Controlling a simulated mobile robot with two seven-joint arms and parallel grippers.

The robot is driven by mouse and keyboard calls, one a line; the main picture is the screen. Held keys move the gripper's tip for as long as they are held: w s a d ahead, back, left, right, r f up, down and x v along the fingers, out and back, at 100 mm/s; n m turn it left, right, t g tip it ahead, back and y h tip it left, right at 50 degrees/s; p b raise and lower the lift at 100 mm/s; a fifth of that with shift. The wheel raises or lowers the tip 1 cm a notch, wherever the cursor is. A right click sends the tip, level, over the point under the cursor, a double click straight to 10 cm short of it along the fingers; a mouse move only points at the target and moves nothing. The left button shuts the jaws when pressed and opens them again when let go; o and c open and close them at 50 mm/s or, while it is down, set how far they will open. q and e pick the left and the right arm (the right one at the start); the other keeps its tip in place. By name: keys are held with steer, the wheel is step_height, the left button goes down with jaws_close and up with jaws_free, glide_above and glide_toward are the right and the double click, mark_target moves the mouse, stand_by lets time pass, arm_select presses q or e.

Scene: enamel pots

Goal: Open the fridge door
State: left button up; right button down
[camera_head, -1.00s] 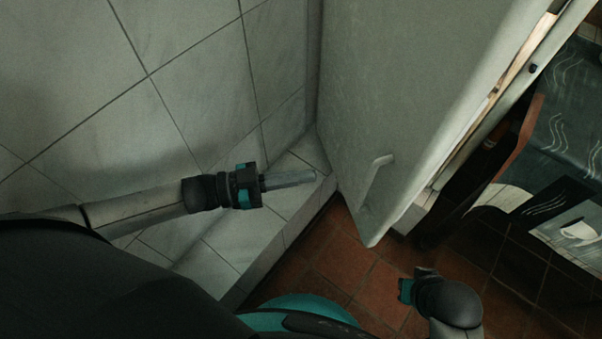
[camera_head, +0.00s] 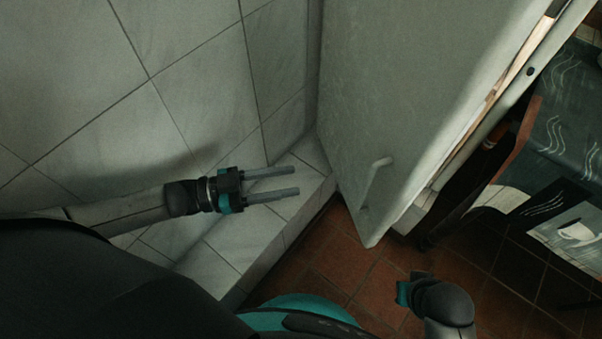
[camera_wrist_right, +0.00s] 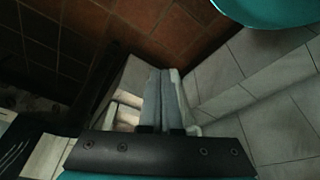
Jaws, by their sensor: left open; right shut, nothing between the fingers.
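The pale fridge door (camera_head: 420,90) stands at the upper middle of the head view, with a pale bar handle (camera_head: 374,182) near its lower left corner. A gap and a tan strip run along its right edge; I cannot tell whether the door is ajar. My left gripper (camera_head: 297,181) is open and empty, left of the handle and apart from it. My right gripper's wrist shows low in the head view, its fingers hidden there. In the right wrist view the right gripper (camera_wrist_right: 160,72) is shut with nothing between its fingers, over pale shapes partly hidden by it.
A tiled wall (camera_head: 190,90) and a tiled ledge (camera_head: 245,235) lie close around the left arm. Red-brown floor tiles (camera_head: 340,260) are clear below the door. A dark patterned cloth (camera_head: 565,110) with a cup picture is at the right.

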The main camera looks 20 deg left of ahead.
arm_select(q)
steer(key=shift+v, duration=1.9)
steer(key=shift+c, duration=0.2)
